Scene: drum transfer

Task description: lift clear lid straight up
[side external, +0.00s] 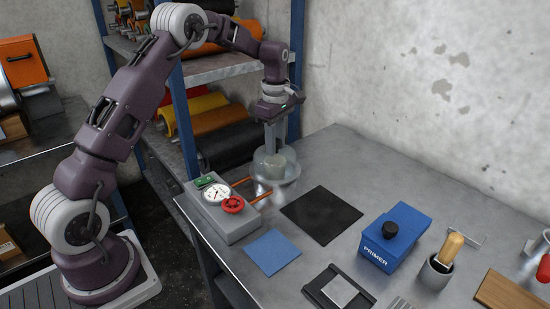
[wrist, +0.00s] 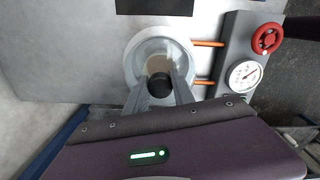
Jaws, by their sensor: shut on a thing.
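The clear lid (side external: 267,160) is a see-through, dome-like cover at the back left of the metal table, beside the grey gauge box. In the wrist view the lid (wrist: 148,57) shows from above as a pale round shape with a dark knob (wrist: 160,84) near its middle. My gripper (side external: 272,148) points straight down over the lid. In the wrist view my gripper's two fingers (wrist: 161,92) are closed around the knob. A round pale base (side external: 288,178) shows under the lid. I cannot tell whether the lid touches the base.
The grey box (side external: 222,222) with a gauge and red valve wheel joins the base by two orange pipes (side external: 259,196). A black mat (side external: 322,214), blue sheet (side external: 272,252) and blue primer box (side external: 396,241) lie nearer. A shelf post (side external: 186,118) stands behind left.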

